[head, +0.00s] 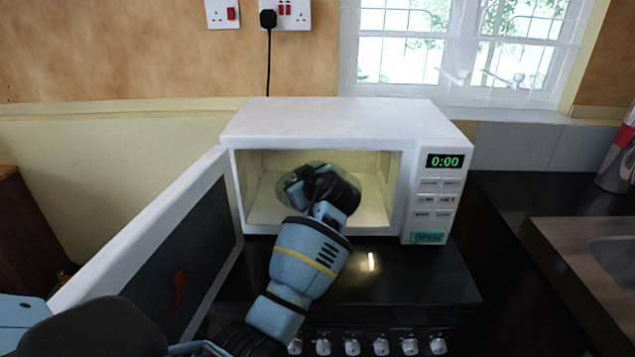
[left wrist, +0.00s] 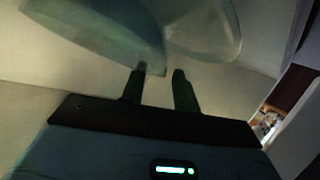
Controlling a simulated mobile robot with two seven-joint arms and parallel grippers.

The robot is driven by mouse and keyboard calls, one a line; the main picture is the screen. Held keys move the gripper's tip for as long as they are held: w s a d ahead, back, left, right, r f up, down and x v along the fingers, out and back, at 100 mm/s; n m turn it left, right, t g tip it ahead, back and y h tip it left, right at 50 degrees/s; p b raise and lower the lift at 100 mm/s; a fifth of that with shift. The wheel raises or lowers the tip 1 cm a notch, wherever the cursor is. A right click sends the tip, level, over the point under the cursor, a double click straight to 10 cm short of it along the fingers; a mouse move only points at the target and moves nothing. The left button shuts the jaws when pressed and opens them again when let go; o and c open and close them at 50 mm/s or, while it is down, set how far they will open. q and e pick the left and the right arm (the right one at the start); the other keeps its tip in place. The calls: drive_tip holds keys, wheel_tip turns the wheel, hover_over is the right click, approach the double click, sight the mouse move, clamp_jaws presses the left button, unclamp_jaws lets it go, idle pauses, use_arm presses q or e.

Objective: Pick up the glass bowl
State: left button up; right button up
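The glass bowl (head: 281,187) is inside the open microwave (head: 330,122), see-through and greenish, mostly hidden behind my left gripper in the head view. In the left wrist view the bowl (left wrist: 105,35) fills the upper left, close to the fingers. My left gripper (head: 300,181) reaches through the microwave opening. In the left wrist view its two dark fingers (left wrist: 160,78) stand apart, with the bowl's lower edge by the left finger and the gap. I cannot tell whether the edge lies between them or just beyond. My right gripper is not in view.
The microwave door (head: 226,200) stands open to the left, beside my arm. The microwave stands on a black surface above a row of knobs (head: 381,346). A sink (head: 612,257) is at the right. The microwave walls leave little room around my gripper.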

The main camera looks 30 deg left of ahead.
use_arm(q)
drive_tip(key=shift+w+a+f, duration=0.25)
drive_tip(key=shift+a+f, duration=0.05)
drive_tip(key=shift+a, duration=0.15)
clamp_jaws()
drive_tip(key=shift+r, duration=0.2)
drive_tip(key=shift+r, duration=1.3)
drive_tip(key=s+d+r, duration=0.2)
drive_tip(key=s+d, duration=0.7)
drive_tip(key=s, duration=0.4)
drive_tip(key=shift+b, duration=0.45)
drive_tip(key=shift+s+r, duration=0.1)
